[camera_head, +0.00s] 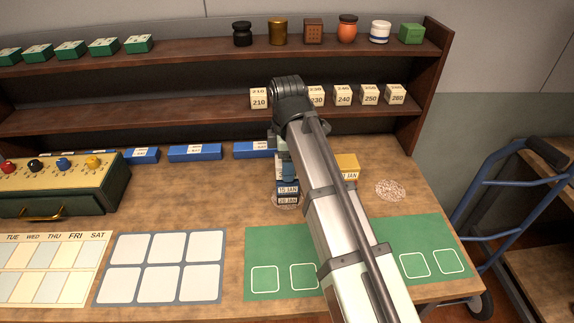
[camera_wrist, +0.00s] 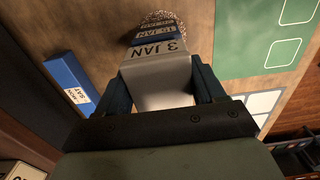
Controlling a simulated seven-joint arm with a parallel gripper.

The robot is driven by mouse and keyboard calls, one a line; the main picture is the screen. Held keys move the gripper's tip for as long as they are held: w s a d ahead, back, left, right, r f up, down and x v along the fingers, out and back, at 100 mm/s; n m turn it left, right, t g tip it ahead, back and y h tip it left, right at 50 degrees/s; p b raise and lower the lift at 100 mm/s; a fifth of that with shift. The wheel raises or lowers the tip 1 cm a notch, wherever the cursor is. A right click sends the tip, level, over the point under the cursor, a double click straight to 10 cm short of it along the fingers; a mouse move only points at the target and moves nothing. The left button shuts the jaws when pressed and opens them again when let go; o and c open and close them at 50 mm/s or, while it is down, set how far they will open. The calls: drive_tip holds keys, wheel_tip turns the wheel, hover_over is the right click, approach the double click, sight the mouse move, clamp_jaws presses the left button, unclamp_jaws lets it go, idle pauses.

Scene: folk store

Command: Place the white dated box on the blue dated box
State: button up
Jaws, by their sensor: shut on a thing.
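The white dated box (camera_wrist: 160,75), marked 3 JAN, is between the fingers of my gripper (camera_wrist: 165,85) in the wrist view. My gripper (camera_head: 281,155) is shut on it and points down over the worktop. The blue dated box (camera_head: 287,188), marked 15 JAN, is directly below the white box, on top of another dated box (camera_head: 287,200) marked 20 JAN. The blue box also shows in the wrist view (camera_wrist: 155,34), just beyond the white box's labelled face. I cannot tell whether the white and blue boxes touch. My arm hides much of the white box in the head view.
A yellow dated box (camera_head: 348,163) stands close to the right, partly behind my arm. A bare speckled disc (camera_head: 390,189) lies further right. Low blue blocks (camera_head: 195,152) line the back, before shelves (camera_head: 200,110) of numbered blocks and jars. A green mat (camera_head: 436,234) lies in front.

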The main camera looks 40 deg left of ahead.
drive_tip(key=shift+f, duration=0.55)
drive_tip(key=shift+f, duration=0.15)
drive_tip(key=o, duration=1.1)
wheel_tip(320, 180, up, 12)
drive_tip(key=shift+r, duration=0.15)
